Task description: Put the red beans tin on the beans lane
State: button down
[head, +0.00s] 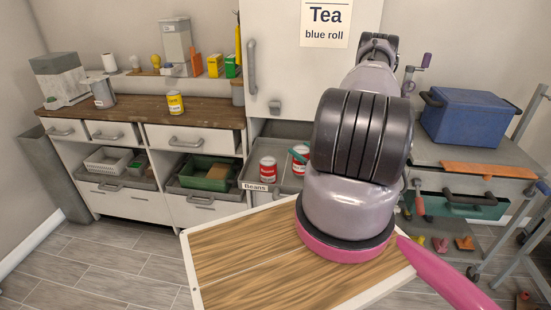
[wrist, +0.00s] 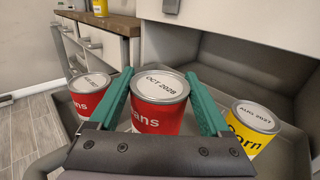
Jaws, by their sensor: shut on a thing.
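My gripper (wrist: 163,98) has its teal fingers shut on a red beans tin (wrist: 158,108) with a white lid marked OCT 2028. The held tin is upright; it also shows in the head view (head: 303,164), partly hidden by my arm. A second red tin (wrist: 89,92) stands to its left, in the head view (head: 268,170) just behind the Beans label (head: 255,187). A yellow corn tin (wrist: 254,128) stands to the right. All are at the grey pulled-out shelf (head: 285,184). I cannot tell whether the held tin touches the shelf.
The white cabinet front (wrist: 240,28) rises close behind the shelf. A wooden counter (head: 140,113) at the left holds a yellow tin (head: 175,103). A wood-topped surface (head: 235,250) lies in front, under my arm. A blue cooler (head: 467,118) stands on the right cart.

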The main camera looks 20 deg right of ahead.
jog(key=w+a+f, duration=0.1)
jog(key=w, duration=0.7)
jog(key=w+a+f, duration=0.2)
jog(key=w, duration=0.7)
jog(key=shift+a+f, duration=0.15)
jog(key=shift+f, duration=0.15)
jog(key=shift+f, duration=0.15)
grip_release()
